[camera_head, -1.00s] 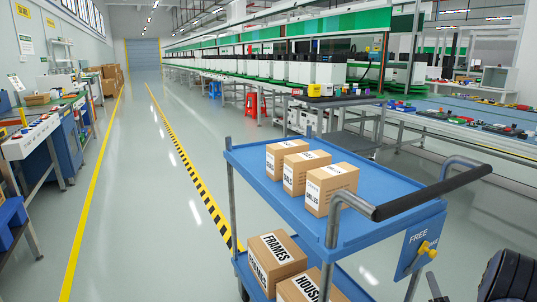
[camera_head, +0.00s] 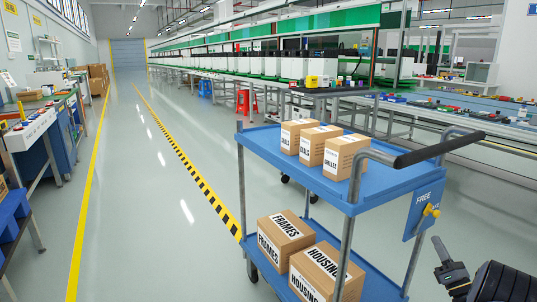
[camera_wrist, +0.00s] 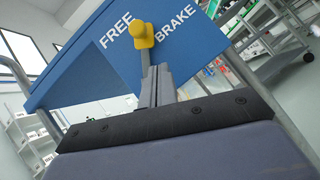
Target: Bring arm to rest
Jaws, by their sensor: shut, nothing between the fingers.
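My gripper (camera_head: 440,242) is at the lower right of the head view, below and apart from the yellow brake knob (camera_head: 430,210) on the cart's blue end panel (camera_head: 420,203). In the wrist view, my gripper (camera_wrist: 156,72) is shut and empty. I cannot tell which marking the knob is set to.
The blue cart (camera_head: 300,173) stands ahead, with three cartons on top and two on its lower shelf. Its black push handle (camera_head: 450,147) juts to the right above my gripper. A clear aisle (camera_head: 150,215) lies left of the cart. A workbench (camera_head: 30,130) lines the left wall.

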